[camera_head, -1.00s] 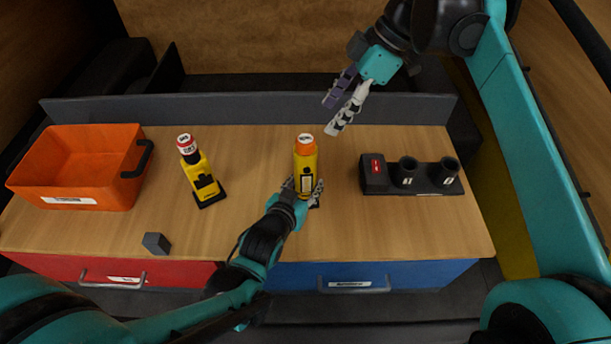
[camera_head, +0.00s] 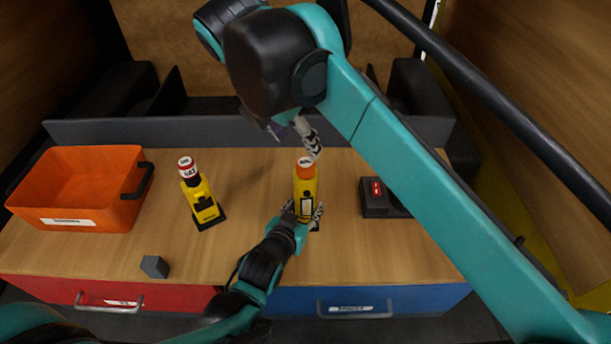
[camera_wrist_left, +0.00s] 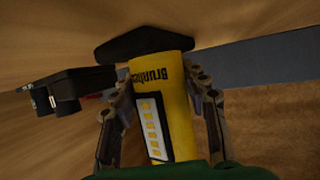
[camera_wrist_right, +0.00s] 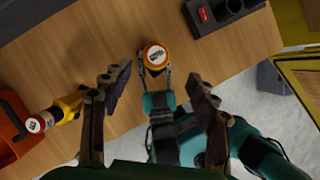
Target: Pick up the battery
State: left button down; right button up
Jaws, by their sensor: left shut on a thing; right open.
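A yellow holder (camera_head: 300,188) stands upright mid-table, with an orange cylindrical top (camera_head: 306,169) that looks like the battery and carries a white label. My left gripper (camera_head: 303,209) is shut on the yellow body, low on its side; the left wrist view shows the body (camera_wrist_left: 172,100) between the fingers. My right gripper (camera_head: 298,141) is open and empty above and behind the orange top. In the right wrist view, the orange top (camera_wrist_right: 157,66) lies between and beyond the open fingers.
An orange bin (camera_head: 85,222) stands at the left. A dark charger-like block (camera_head: 376,208) at the right is partly hidden by my right arm. A low grey wall (camera_head: 130,132) runs along the back.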

aim_at(305, 163)
jog(key=x, duration=0.3)
jog(key=shift+f, duration=0.25)
jog(key=shift+a+x, duration=0.15)
jog(key=shift+x, duration=1.2)
jog(key=shift+a+x, duration=0.1)
jog(key=shift+x, duration=1.3)
jog(key=shift+w, duration=0.1)
grip_shut()
